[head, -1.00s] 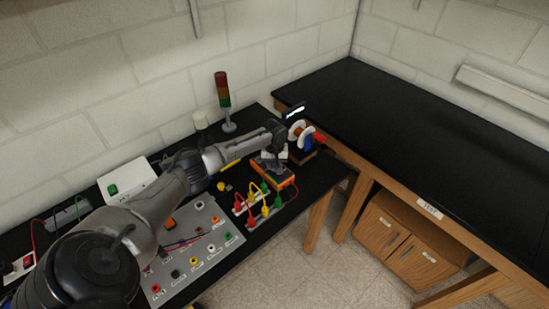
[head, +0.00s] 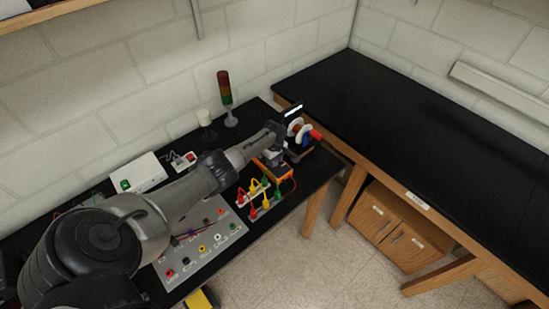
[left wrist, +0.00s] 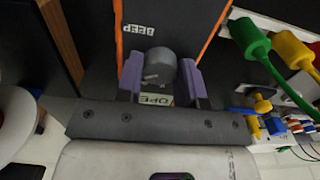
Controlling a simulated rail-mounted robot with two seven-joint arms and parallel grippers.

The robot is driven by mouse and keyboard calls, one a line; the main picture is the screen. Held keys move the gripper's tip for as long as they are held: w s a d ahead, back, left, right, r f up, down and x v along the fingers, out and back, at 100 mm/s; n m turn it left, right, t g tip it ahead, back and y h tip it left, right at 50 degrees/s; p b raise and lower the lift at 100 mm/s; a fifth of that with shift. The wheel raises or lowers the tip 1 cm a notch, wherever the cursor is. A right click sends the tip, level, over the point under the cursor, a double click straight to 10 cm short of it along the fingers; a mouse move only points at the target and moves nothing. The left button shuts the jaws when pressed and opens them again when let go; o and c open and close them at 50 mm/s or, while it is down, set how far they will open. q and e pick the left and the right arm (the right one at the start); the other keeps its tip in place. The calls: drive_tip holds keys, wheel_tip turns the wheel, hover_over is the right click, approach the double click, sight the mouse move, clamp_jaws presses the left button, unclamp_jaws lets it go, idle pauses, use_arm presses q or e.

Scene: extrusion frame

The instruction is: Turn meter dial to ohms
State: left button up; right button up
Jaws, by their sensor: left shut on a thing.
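The meter (left wrist: 184,22) has a dark face with orange edges and fills the upper middle of the left wrist view. Its orange case also shows in the head view (head: 284,176), partly hidden by my left arm. The grey round dial (left wrist: 157,62) stands out from the meter face. My left gripper (left wrist: 160,77) has its purple fingers on both sides of the dial and is shut on it. In the head view the gripper (head: 272,150) is at the meter, its fingers too small to make out. A "BEEP" label is upside down above the dial; another label, partly hidden, reads "OPE".
Red, yellow and green plugs with leads (head: 262,196) stand just in front of the meter. Spools (head: 299,129) stand close behind it to the right. A stack light (head: 226,98) stands at the wall. A grey socket panel (head: 208,246) lies under my arm. The right bench is clear.

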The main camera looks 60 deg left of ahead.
use_arm(q)
drive_tip(key=shift+n, duration=0.3)
idle(0.4)
drive_tip(key=o, duration=0.9)
drive_tip(key=shift+o, duration=0.2)
wheel_tip(320, 180, up, 6)
drive_tip(key=p, duration=0.3)
drive_tip(key=shift+a, duration=0.1)
wheel_tip(320, 180, up, 8)
drive_tip(key=shift+p, duration=0.35)
